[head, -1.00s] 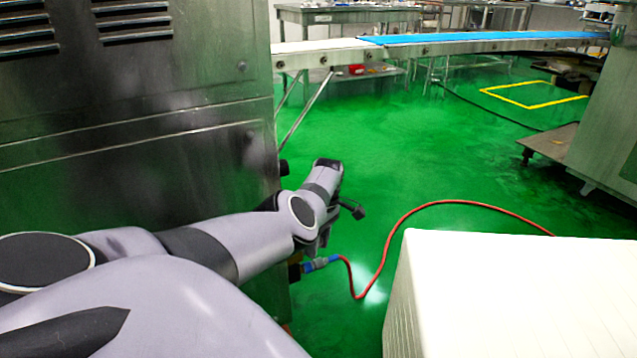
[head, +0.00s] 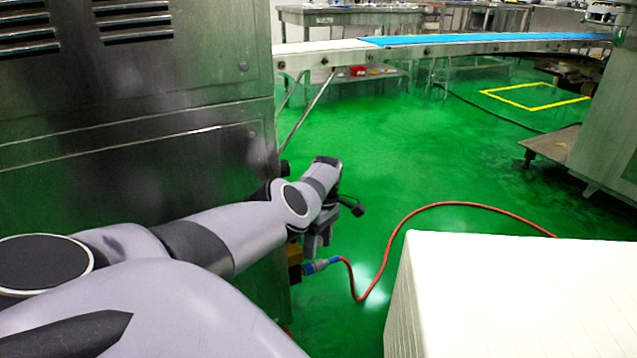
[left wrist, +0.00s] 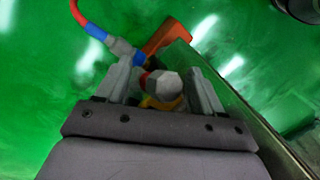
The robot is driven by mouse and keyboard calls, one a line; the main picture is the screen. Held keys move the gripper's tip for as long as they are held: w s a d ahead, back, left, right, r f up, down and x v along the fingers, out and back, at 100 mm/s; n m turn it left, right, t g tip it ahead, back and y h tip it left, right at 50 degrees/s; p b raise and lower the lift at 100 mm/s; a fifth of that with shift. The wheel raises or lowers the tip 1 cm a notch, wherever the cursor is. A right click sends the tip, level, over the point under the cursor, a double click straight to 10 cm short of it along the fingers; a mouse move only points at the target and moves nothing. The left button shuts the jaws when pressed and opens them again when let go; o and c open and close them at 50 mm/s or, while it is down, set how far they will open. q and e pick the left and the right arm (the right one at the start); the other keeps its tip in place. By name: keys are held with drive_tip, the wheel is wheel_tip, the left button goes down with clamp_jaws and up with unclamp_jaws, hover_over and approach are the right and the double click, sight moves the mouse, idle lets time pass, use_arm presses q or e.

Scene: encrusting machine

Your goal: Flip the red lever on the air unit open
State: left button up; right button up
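The air unit (head: 295,272) is on the right side of the steel machine, partly hidden behind my left gripper (head: 318,243) in the head view. In the left wrist view, a grey round knob (left wrist: 163,86) of the unit shows between the spread fingers of the left gripper (left wrist: 162,88). An orange-red flat bent piece (left wrist: 166,35), which looks like the lever, lies just beyond the fingertips. A small red part (left wrist: 143,78) shows beside the knob. The left gripper is open with nothing clamped. Contact with the lever cannot be told. My right gripper is not in view.
A red hose (head: 420,207) with a blue connector (head: 318,265) runs from the unit across the green floor. The steel machine (head: 130,150) stands close at the left. A white box-like surface (head: 520,290) is at the lower right. A conveyor (head: 450,42) crosses the back.

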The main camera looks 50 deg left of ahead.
use_arm(q)
drive_tip(key=p+v, duration=0.1)
drive_tip(key=v, duration=0.6)
drive_tip(key=shift+p, duration=0.4)
